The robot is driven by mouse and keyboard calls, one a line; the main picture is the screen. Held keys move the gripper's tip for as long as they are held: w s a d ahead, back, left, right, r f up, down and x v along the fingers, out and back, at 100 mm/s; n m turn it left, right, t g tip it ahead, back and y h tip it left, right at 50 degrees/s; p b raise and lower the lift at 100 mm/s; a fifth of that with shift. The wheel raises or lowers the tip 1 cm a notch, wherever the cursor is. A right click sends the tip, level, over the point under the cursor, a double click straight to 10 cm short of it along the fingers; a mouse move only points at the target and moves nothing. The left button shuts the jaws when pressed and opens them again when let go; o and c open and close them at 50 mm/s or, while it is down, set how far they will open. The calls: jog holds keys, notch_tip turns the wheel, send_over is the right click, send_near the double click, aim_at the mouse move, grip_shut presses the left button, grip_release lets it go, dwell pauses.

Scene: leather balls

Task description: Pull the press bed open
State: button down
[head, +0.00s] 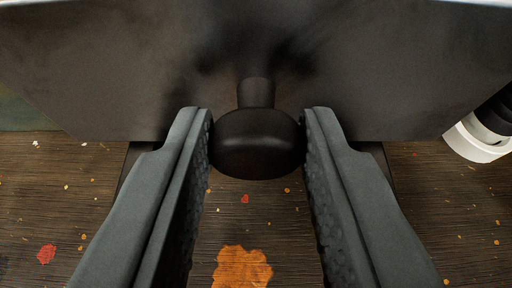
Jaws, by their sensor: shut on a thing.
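A dark grey metal panel, which looks like the front of the press bed (400,70), fills the upper part of the head view. A round black knob (254,146) on a short stem sticks out from its lower middle. My gripper (256,135) has one finger on each side of the knob and is shut on it, the textured pads touching its sides. The rest of the press is out of view, so I cannot tell how far the bed is out.
Below the panel is a dark wooden surface (440,215) with orange, red and pale specks. An orange patch (242,268) lies between my fingers. A white and black cylindrical thing (482,135) shows at the right edge.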

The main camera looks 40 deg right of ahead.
jog(key=s+a, duration=0.2)
jog(key=s, duration=0.1)
jog(key=s+a, duration=0.2)
jog(key=s, duration=0.1)
jog(key=s+a, duration=0.2)
jog(key=s, duration=0.1)
jog(key=shift+a, duration=0.25)
jog(key=c, duration=1.1)
grip_release()
jog(key=v, duration=1.7)
jog(key=shift+s+a, duration=0.15)
jog(key=shift+a, duration=0.05)
jog(key=shift+d, duration=0.15)
